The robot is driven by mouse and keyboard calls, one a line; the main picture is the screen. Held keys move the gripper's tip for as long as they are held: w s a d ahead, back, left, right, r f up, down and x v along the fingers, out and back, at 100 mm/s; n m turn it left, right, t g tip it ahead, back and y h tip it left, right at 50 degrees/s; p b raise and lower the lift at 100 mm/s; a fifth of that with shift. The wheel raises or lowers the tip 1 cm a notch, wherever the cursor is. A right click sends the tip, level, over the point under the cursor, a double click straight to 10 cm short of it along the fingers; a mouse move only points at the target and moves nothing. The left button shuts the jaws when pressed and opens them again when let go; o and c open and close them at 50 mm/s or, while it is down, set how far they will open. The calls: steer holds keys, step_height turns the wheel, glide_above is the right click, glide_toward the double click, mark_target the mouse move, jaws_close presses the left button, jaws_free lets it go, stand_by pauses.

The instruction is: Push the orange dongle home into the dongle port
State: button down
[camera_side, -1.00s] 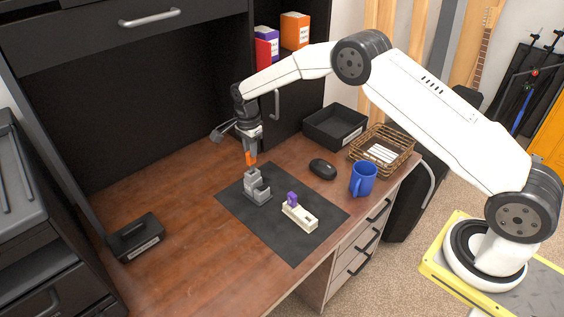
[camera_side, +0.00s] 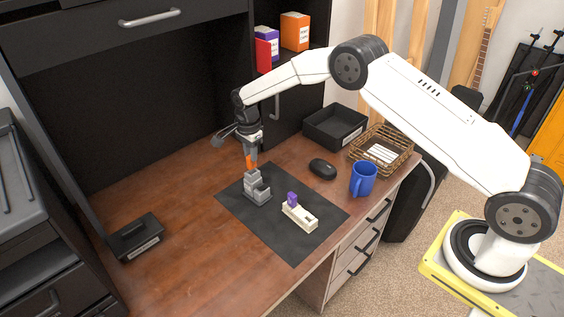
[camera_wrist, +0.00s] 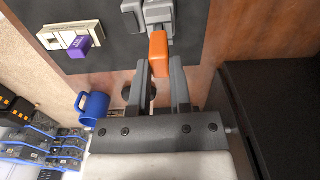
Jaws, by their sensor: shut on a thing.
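My gripper (camera_side: 250,157) is shut on the orange dongle (camera_side: 249,162), which points down from between the fingers. In the wrist view the dongle (camera_wrist: 158,53) sits between the two fingertips (camera_wrist: 159,66). The dongle's lower end is at the top of the upright grey holder (camera_side: 256,188) on the dark mat; I cannot tell whether they touch. The holder also shows just beyond the dongle in the wrist view (camera_wrist: 157,12). The port opening itself is hidden or too small to make out.
A cream block (camera_side: 304,218) with a purple plug (camera_side: 292,199) lies on the mat (camera_side: 292,247) to the right of the holder. A black mouse (camera_side: 322,168), blue mug (camera_side: 362,180), black tray (camera_side: 335,127) and wicker basket (camera_side: 382,150) stand behind. The left desktop is mostly clear.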

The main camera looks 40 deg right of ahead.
steer(key=shift+f, duration=0.75)
steer(key=shift+c, duration=2.3)
jaws_free()
steer(key=shift+r, duration=0.1)
steer(key=shift+r, duration=2.45)
steer(key=shift+r, duration=0.1)
step_height(320, 180, up, 8)
steer(key=shift+s, duration=0.1)
